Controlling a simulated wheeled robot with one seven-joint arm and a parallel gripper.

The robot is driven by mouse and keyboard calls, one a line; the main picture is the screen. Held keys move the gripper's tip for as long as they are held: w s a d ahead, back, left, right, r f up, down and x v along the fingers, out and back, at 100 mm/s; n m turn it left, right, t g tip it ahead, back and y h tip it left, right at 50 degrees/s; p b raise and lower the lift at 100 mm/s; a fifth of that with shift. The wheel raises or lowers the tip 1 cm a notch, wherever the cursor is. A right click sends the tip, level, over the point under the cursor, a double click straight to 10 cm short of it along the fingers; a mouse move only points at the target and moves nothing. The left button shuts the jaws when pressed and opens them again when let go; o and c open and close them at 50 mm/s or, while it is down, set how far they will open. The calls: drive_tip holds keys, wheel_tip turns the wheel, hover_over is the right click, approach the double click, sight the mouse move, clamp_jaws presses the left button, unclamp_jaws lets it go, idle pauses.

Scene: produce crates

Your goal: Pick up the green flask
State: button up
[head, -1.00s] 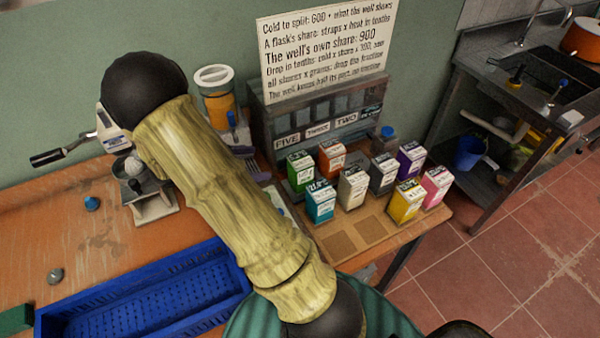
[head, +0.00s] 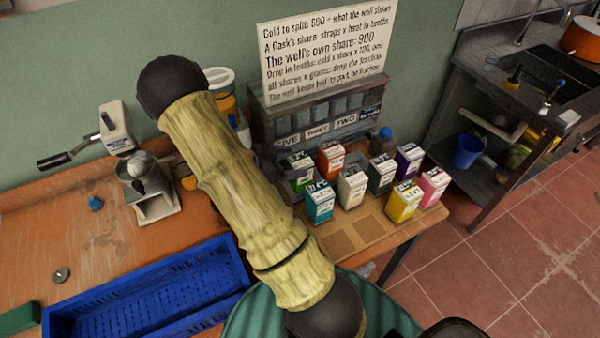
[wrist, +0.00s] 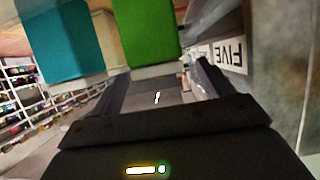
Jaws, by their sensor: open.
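The green flask (head: 303,181) looks like a small carton with a white labelled top. It stands at the left of the back row of cartons on the table, partly hidden by my gripper in the head view. In the wrist view the green flask (wrist: 150,32) lies just beyond the fingertips, roughly in line with the gap between them. My gripper (wrist: 160,78) is open, with nothing between its fingers. It also shows as a dark shape in the head view (head: 274,160), just left of the green flask. I cannot tell whether they touch.
A teal carton (head: 320,205) stands close in front of the green flask, and an orange one (head: 330,160) is to its right. A grey rack (head: 262,128) with FIVE, THREE and TWO labels stands behind. A blue crate (head: 150,300) is at lower left.

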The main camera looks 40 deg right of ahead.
sight(300, 159)
drive_tip(key=shift+s+d+p, duration=0.15)
drive_tip(key=shift+d+p, duration=0.15)
drive_tip(key=shift+d, duration=0.15)
drive_tip(key=p+x, duration=0.1)
drive_tip(key=x, duration=0.2)
drive_tip(key=shift+s+d+f, duration=0.1)
drive_tip(key=shift+d, duration=0.2)
drive_tip(key=shift+d+f, duration=0.2)
drive_tip(key=shift+d, duration=0.1)
drive_tip(key=c, duration=1.5)
drive_tip(key=shift+o, duration=0.2)
drive_tip(key=shift+r, duration=0.1)
wheel_tip(300, 159, up, 10)
drive_tip(key=shift+f+b, duration=0.1)
drive_tip(key=shift+b, duration=0.4)
